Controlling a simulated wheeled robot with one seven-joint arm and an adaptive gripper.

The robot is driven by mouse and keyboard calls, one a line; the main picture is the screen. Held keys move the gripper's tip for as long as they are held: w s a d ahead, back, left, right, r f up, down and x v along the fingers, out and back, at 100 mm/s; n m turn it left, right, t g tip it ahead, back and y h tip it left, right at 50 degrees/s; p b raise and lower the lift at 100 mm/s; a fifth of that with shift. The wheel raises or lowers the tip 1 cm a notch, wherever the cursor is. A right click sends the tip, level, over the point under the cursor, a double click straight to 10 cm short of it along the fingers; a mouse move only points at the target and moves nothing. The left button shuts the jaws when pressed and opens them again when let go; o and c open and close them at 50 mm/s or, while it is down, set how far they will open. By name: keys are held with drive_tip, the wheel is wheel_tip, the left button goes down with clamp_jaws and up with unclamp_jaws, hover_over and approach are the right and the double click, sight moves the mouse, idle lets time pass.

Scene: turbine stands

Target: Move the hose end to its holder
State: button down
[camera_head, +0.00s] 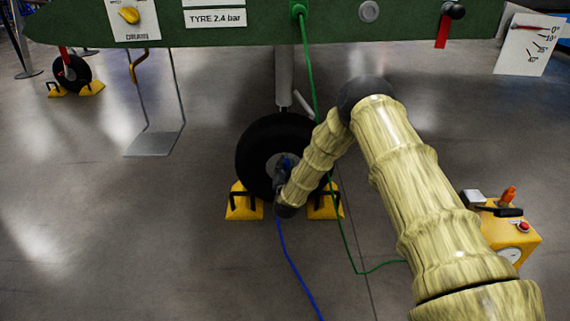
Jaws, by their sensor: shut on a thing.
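The hose is blue (297,268) and runs from the floor at the bottom up to my gripper (284,168). My gripper is in front of the hub of the black wheel (258,138), shut on the hose end. A yellow unit (520,243) with a gauge and red button stands at right. I cannot make out which part is the holder.
Yellow chocks (243,204) flank the wheel. A green hose (350,245) hangs from the green body (330,28) above and runs across the floor behind my arm. A step (154,143) hangs at left. The floor at left is clear.

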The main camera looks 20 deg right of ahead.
sight(285, 167)
drive_tip(key=shift+s+a+p, duration=0.2)
drive_tip(key=shift+s+p, duration=0.15)
drive_tip(key=shift+s, duration=0.25)
idle(0.3)
drive_tip(key=shift+p+v, duration=0.8)
drive_tip(key=shift+v, duration=0.65)
